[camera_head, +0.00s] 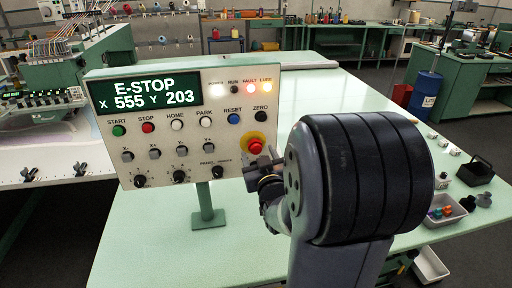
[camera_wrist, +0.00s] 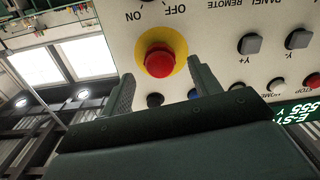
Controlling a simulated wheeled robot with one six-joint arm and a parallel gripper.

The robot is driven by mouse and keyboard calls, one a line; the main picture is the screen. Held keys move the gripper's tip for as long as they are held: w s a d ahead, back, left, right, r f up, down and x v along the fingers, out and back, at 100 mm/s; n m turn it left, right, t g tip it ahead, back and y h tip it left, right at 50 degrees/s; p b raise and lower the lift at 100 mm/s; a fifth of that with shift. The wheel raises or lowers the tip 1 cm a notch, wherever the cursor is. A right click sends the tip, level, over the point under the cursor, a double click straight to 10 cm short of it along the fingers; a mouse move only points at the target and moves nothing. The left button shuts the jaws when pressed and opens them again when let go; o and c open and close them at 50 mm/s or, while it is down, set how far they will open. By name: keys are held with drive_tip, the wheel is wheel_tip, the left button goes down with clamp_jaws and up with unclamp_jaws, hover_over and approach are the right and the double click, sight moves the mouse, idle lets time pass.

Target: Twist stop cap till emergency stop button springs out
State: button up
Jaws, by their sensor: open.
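The red emergency stop button (camera_head: 255,147) sits on a yellow ring at the right of the control panel (camera_head: 105,171). The panel's display reads E-STOP, X 555 Y 203. In the wrist view the red cap (camera_wrist: 159,60) is just beyond the fingertips, near the middle of the gap. My gripper (camera_wrist: 160,77) is open, with one finger on each side of the gap and nothing held. In the head view my gripper (camera_head: 262,170) is just below and in front of the button. Whether a finger touches the cap cannot be told.
Below the button are a selector switch and the ON/OFF labels, partly hidden by my gripper. Square jog buttons (camera_wrist: 250,43) and a blue button (camera_head: 233,118) sit close by. A grey bin (camera_head: 442,211) and a black caddy (camera_head: 477,172) stand on the table at right.

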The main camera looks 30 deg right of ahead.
sight(255, 145)
drive_tip(key=shift+x, duration=1.45)
drive_tip(key=shift+c, duration=0.2)
drive_tip(key=c, duration=0.9)
